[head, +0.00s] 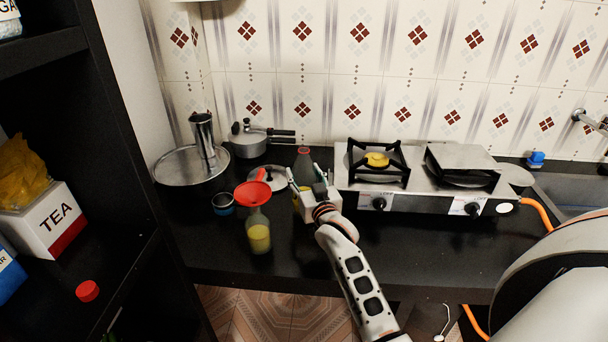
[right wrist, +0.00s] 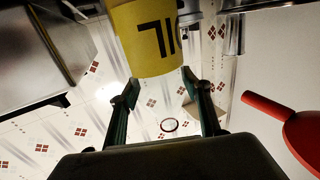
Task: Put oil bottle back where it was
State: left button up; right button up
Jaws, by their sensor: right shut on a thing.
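The oil bottle (head: 303,168) is a greyish see-through bottle with a red ring at its mouth. It stands upright or nearly so, left of the stove. Its yellow label with black "OIL" lettering shows in the right wrist view (right wrist: 147,38). My right gripper (head: 304,187) is shut on the bottle's upper part, with one finger on each side. Its fingers also show in the right wrist view (right wrist: 163,100). The gripper and wrist hide much of the lower bottle, and I cannot tell whether its base touches the counter. My left gripper is out of view.
A clear bottle of yellow liquid (head: 259,238) with a red funnel (head: 253,194) stands just left. Behind are a small cup (head: 223,204), a steel plate (head: 172,170) and a cooker (head: 248,144). The stove (head: 415,203) is right. A red cap (head: 87,291) lies on the dark left shelf.

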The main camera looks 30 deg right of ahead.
jog(key=o, duration=1.2)
jog(key=shift+f, duration=0.15)
jog(key=s+a, duration=0.2)
jog(key=s, duration=0.9)
jog(key=shift+s+a+r, duration=0.2)
jog(key=shift+s, duration=0.2)
jog(key=shift+f, duration=0.1)
